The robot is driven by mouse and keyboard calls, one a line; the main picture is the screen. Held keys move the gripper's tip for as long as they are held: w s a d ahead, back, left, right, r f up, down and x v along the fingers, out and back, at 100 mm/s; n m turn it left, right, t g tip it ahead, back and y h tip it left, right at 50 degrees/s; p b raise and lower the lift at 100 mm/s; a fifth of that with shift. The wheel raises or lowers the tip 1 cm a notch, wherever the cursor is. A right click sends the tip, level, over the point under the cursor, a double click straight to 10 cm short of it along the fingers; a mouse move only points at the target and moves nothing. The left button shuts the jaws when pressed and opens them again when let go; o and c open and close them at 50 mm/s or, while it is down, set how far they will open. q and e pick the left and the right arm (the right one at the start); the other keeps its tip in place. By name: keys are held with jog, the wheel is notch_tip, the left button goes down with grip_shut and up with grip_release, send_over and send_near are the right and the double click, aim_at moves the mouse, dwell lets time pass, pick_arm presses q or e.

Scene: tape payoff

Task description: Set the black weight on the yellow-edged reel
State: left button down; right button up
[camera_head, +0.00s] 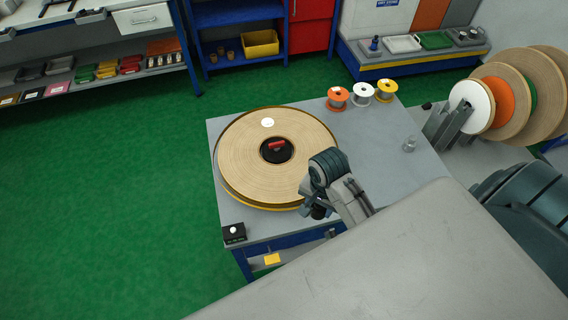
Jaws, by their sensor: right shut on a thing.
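The yellow-edged reel (237,175) lies flat on the grey table, a wide tan roll with a white round label on top. Its dark centre (277,156) has a short red bar (277,145) across it. My right gripper (313,207) is over the reel's near right edge, pointing down. It is shut on a small dark thing, seemingly the black weight (319,213), mostly hidden by the gripper and wrist. I cannot tell whether that thing touches the reel. My left gripper is not in view.
Three small spools, orange (337,98), white (361,92) and yellow (386,90), stand at the table's back edge. A black box (234,234) with a white knob sits at the near left corner.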

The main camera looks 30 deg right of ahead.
jog(key=w+d+p, duration=0.1)
jog(key=w, duration=0.4)
jog(key=w+d+p, duration=0.1)
jog(key=w+p, duration=0.1)
jog(key=w, duration=0.3)
jog(key=w+d+f+p, duration=0.1)
jog(key=w+d+p, duration=0.1)
jog(key=w, duration=0.3)
jog(key=shift+w, duration=0.1)
notch_tip(320, 180, down, 3)
jog(key=shift+f+p, duration=0.15)
jog(key=shift+p, duration=0.65)
jog(key=shift+f, duration=0.25)
jog(key=shift+a+f, duration=0.1)
jog(key=shift+f, duration=0.05)
jog(key=o, duration=1.3)
jog(key=shift+o, duration=0.2)
notch_tip(320, 180, up, 12)
jog(key=b, duration=0.3)
jog(key=shift+b, duration=0.3)
